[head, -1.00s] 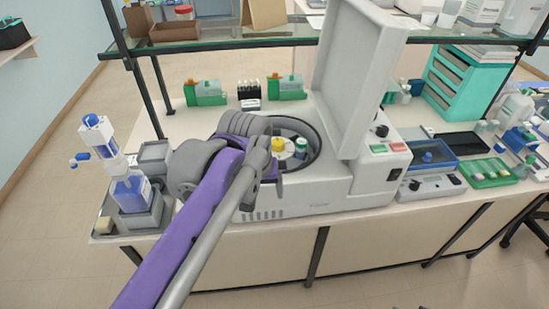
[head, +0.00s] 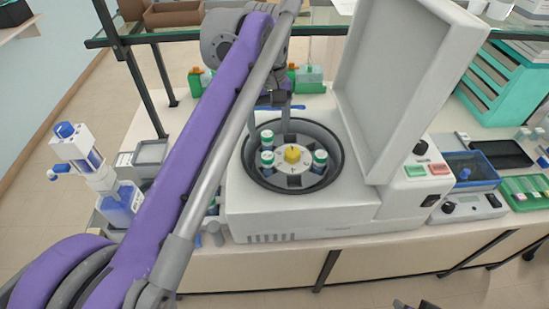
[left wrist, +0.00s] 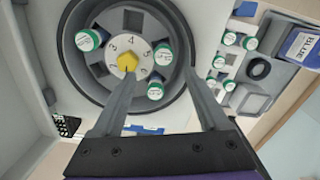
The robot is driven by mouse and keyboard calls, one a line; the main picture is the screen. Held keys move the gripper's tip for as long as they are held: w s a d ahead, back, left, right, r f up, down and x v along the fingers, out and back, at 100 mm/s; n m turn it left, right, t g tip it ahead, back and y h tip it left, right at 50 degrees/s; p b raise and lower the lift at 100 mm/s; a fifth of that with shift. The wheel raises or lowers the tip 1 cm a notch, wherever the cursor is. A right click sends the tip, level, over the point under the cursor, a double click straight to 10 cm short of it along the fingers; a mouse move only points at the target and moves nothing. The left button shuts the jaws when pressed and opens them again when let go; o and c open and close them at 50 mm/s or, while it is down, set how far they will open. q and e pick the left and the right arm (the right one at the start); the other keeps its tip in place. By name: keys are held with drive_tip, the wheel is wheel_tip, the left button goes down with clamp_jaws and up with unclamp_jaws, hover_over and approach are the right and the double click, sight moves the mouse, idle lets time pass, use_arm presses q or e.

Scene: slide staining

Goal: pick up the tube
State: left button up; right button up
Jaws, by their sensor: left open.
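The open centrifuge (head: 300,222) stands mid-bench, with three green-and-white capped tubes visible in its rotor. In the head view, two tubes (head: 267,138) (head: 267,158) sit left of the yellow rotor knob (head: 291,154) and one tube (head: 319,160) sits right. The left wrist view shows three tubes (left wrist: 88,40) (left wrist: 163,54) (left wrist: 155,90) around the numbered rotor. My left gripper (head: 279,106) is open and empty over the bowl's back rim, fingers pointing down. In the left wrist view, its fingers (left wrist: 160,80) frame one tube without visibly gripping it. My right gripper is not in view.
The raised centrifuge lid (head: 385,90) stands close right of the bowl. A glass shelf (head: 330,30) runs behind. A blue-labelled bottle (left wrist: 303,46) and several green-capped tubes (left wrist: 229,38) show in the left wrist view. Green racks (head: 309,80) stand at the back.

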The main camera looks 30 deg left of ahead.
sight(268, 157)
use_arm(q)
drive_tip(key=f, duration=0.1)
drive_tip(key=s+f, duration=0.1)
drive_tip(key=f, duration=0.1)
drive_tip(key=shift+s+f, duration=0.15)
drive_tip(key=shift+f, duration=2.9)
drive_tip(key=shift+w, duration=0.2)
drive_tip(key=shift+c, duration=0.3)
clamp_jaws()
